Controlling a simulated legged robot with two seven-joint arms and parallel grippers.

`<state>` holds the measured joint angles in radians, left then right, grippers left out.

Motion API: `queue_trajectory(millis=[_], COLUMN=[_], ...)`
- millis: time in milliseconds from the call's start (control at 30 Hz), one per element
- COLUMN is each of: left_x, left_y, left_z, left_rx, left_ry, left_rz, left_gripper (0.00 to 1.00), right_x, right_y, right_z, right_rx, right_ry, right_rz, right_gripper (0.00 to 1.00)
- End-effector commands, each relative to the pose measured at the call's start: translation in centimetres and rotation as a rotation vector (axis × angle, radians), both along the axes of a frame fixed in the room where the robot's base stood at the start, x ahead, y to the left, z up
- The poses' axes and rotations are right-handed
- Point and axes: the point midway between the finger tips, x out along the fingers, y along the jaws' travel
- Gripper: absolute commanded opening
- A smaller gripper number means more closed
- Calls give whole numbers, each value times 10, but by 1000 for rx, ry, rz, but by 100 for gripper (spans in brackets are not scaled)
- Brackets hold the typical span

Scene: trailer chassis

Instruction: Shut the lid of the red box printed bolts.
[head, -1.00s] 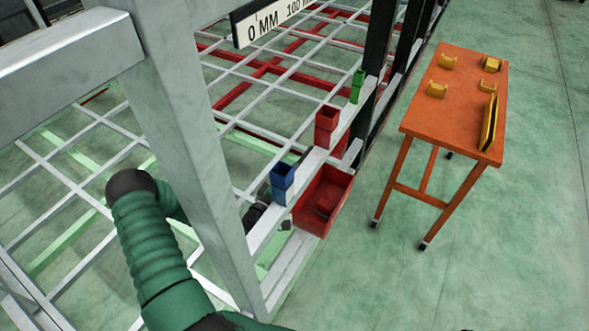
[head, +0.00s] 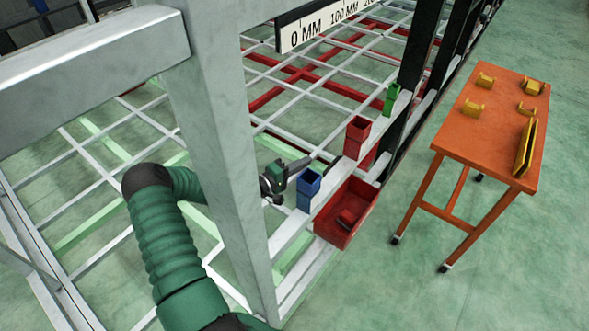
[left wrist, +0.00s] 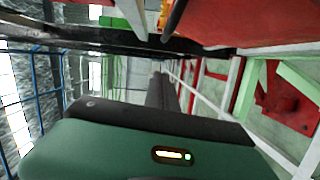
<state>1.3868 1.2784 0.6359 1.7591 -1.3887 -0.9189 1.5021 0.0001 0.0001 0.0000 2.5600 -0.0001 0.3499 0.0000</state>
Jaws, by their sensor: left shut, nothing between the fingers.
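A red open-topped box (head: 335,230) hangs at the outer side of the pale rail in the head view. A smaller red piece lies inside it. No printing on it is legible, and I cannot make out its lid. My left gripper (head: 308,160) is shut and empty, above the rail's inner side, just behind the small blue box. It is apart from the red box, up and left of it. In the left wrist view the dark fingers (left wrist: 163,88) point away from the green gripper body. My right gripper is not in view.
A blue box (head: 308,188), a small red box (head: 357,130) and a green box (head: 391,98) stand along the rail. A thick grey post (head: 222,150) stands close by my left arm. An orange table (head: 480,135) with yellow parts is at the right. Floor between is clear.

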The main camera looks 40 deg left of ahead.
Motion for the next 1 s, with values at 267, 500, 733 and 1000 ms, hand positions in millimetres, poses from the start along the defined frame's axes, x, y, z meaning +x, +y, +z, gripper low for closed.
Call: queue_trajectory(millis=[267,500,733,1000], left_x=[35,36,36,39], left_y=[-27,-45,-45,-66], left_z=[-2,-5,-5,4], left_rx=[-8,-2,-1,134], left_ry=[0,-1,-1,15], left_rz=[-1,0,1,-5], left_gripper=[0,0,0,0], right_x=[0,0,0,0], right_y=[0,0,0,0], right_z=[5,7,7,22], right_rx=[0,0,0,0], right_ry=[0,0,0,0], right_rz=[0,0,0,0], right_gripper=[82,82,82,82])
